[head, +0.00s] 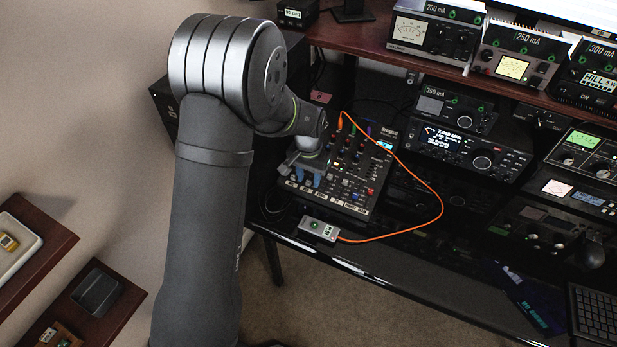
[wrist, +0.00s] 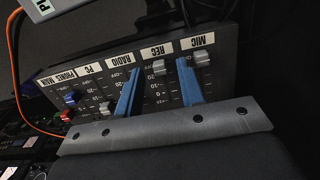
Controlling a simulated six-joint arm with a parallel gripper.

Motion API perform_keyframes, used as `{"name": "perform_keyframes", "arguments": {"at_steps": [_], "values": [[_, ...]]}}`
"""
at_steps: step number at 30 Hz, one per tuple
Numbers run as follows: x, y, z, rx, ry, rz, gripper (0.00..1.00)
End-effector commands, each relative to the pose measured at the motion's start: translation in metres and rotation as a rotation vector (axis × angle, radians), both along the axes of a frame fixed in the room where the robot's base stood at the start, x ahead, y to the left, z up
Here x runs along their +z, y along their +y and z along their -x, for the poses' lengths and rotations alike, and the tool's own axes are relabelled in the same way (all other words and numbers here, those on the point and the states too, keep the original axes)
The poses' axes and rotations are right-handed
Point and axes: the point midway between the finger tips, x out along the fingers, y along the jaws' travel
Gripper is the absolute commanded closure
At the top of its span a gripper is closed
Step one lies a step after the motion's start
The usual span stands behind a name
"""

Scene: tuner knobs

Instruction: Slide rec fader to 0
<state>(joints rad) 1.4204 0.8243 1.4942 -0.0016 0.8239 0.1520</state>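The mixer (head: 372,172) stands on the desk, and its fader panel fills the wrist view. The REC label (wrist: 154,50) marks a strip with a grey REC fader cap (wrist: 158,67), which sits at the label end, near the OFF end of its scale. My gripper (wrist: 157,72) is open, its two blue fingers on either side of the REC strip with gaps to the cap. One finger lies toward RADIO, the other toward MIC. Finger contact with the panel cannot be told. In the head view my gripper (head: 305,175) is over the mixer's left front.
The MIC fader cap (wrist: 203,58) is close beside one finger. A RADIO label (wrist: 117,59) is beyond the other. An orange cable (head: 437,195) loops from the mixer to a small grey box (head: 318,229) in front. Radios (head: 465,145) stand to the right.

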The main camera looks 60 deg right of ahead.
Motion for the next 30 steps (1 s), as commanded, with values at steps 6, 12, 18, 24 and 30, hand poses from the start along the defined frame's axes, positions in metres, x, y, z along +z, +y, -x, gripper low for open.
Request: {"name": "perform_keyframes", "arguments": {"at_steps": [6, 12, 18, 24, 30], "values": [[-0.007, 0.0, 0.0, 0.0, 0.0, 0.002, 0.65], [-0.006, 0.0, 0.0, 0.0, 0.0, 0.002, 0.7], [-0.006, 0.0, 0.0, 0.0, 0.0, 0.001, 1.0], [-0.006, -0.003, 0.0, 0.0, 0.0, 0.002, 1.0], [-0.004, -0.029, 0.0, 0.0, -0.001, 0.001, 1.0]]}}
